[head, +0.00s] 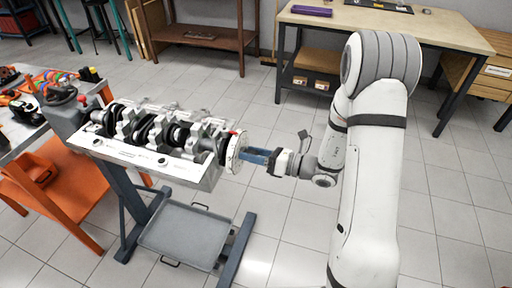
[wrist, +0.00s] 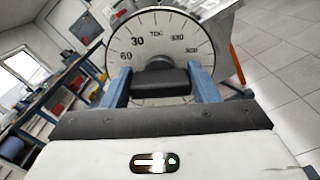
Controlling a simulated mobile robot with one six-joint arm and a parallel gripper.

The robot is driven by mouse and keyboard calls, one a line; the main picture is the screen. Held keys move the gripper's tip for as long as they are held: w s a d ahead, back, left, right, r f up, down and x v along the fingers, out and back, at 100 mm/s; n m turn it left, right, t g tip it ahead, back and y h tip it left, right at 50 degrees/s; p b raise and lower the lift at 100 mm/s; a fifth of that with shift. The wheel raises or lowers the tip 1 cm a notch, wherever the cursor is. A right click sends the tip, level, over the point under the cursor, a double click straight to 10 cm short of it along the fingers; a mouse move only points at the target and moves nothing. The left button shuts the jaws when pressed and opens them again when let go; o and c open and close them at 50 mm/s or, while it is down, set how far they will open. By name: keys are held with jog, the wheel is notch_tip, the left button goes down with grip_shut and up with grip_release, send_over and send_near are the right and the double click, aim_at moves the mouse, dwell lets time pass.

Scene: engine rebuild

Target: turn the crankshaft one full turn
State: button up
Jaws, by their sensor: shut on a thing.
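The engine block (head: 150,158) sits on a stand with the dark crankshaft (head: 150,130) lying in its open top. A white round degree wheel (head: 236,152) is at the block's right end, with a red mark at its top edge. In the wrist view the degree wheel (wrist: 160,40) fills the top, with "TDC", "30" and "60" readable. My gripper (head: 258,156) reaches it from the right. Its blue fingers (wrist: 160,88) are on both sides of a dark piece at the wheel's centre and are shut on it. The exact contact is partly hidden.
A grey drip tray (head: 186,236) lies under the block, between the stand's legs. An orange cart (head: 60,190) and a tool bench (head: 20,135) are at the left. A wooden workbench (head: 390,25) is at the back right. The tiled floor at the front right is clear.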

jog(key=shift+m+p, duration=1.05)
jog(key=shift+m, duration=0.05)
jog(key=o, duration=1)
jog(key=shift+a, duration=0.1)
jog(key=shift+v, duration=3.9)
jog(key=shift+r, duration=0.1)
